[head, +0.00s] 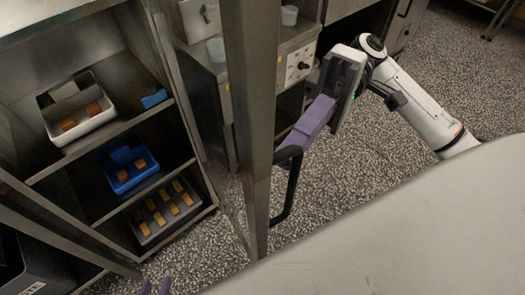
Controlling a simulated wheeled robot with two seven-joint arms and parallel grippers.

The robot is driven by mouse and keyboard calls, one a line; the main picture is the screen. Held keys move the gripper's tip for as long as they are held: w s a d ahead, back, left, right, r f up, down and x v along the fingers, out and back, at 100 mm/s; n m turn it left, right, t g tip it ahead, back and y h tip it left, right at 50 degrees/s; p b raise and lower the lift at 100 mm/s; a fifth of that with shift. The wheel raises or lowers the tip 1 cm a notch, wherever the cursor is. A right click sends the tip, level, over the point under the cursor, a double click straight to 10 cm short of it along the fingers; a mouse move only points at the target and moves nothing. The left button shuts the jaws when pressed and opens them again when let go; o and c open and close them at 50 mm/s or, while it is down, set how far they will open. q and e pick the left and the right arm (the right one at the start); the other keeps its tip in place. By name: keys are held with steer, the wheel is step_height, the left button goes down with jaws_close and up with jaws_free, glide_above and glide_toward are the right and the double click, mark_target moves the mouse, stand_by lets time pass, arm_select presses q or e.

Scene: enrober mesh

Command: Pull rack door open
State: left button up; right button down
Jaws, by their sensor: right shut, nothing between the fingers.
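The rack (189,120) stands at the left, with trays on its shelves. Its door (250,110) shows as a tall metal frame to the right of the shelves, standing out from the rack, so the shelves are exposed. A black bar handle (291,190) is on the door's right side. My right gripper (284,148) is shut and empty, its purple fingers pointing down-left at the handle's upper end; I cannot tell whether they touch it. My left gripper (155,287) shows only two purple fingertips at the bottom edge, with a gap between them, well away from the handle.
The shelves hold a white tray (103,119), a blue tray (112,183) and a grey tray (136,225) with orange-brown bars. A counter with a control panel (299,65) stands behind the door. Speckled floor (350,180) is clear to the handle's right.

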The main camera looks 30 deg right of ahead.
arm_select(q)
steer(key=shift+d+r, duration=0.1)
arm_select(e)
steer(key=shift+s+v, duration=0.25)
steer(key=shift+v, duration=1.3)
arm_select(q)
steer(key=shift+w, duration=0.1)
arm_select(e)
steer(key=shift+d, duration=0.15)
